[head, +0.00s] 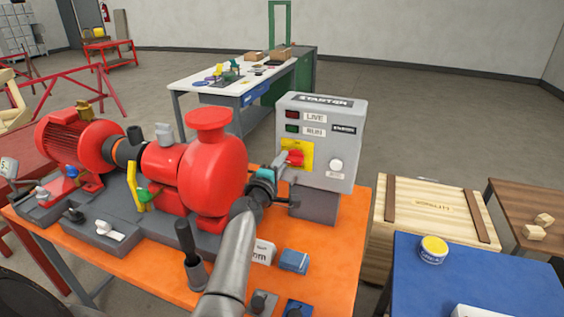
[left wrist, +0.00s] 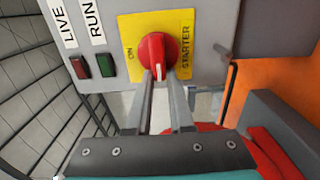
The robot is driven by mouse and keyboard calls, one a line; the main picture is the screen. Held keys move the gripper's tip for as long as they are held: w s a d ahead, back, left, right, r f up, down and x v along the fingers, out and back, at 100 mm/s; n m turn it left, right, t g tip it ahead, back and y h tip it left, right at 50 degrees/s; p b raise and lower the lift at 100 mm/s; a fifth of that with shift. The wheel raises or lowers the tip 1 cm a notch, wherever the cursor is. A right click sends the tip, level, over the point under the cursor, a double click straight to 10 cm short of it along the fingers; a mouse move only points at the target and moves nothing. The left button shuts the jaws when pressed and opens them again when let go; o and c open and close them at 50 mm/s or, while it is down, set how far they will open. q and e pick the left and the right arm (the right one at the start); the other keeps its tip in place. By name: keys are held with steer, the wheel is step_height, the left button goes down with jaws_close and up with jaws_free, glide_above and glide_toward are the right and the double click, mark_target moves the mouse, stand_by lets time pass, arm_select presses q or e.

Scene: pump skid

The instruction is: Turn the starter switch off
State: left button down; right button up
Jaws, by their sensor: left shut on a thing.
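The starter box (head: 322,140) is a grey cabinet at the back right of the orange skid table. Its red rotary switch (head: 295,158) sits on a yellow plate (head: 307,148); the knob also shows in the left wrist view (left wrist: 158,52). There, the knob's white mark points down between the fingers, while the word ON is at the plate's left. My left gripper (head: 284,163) is at the knob. In the left wrist view my left gripper's fingers (left wrist: 160,88) are shut on the knob's lower part. My right gripper is not in view.
Red and green lamps (head: 292,121) look dark on the box; a white round button (head: 336,165) is right of the switch. The red pump (head: 212,170) stands close left of my gripper. A wooden crate (head: 440,215) and blue table (head: 490,275) are to the right.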

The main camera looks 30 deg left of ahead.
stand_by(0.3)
arm_select(q)
steer(key=c, duration=0.8)
jaws_free()
steer(key=p+v, duration=0.1)
steer(key=v, duration=1.4)
steer(key=shift+s, duration=0.2)
steer(key=shift+f, duration=0.1)
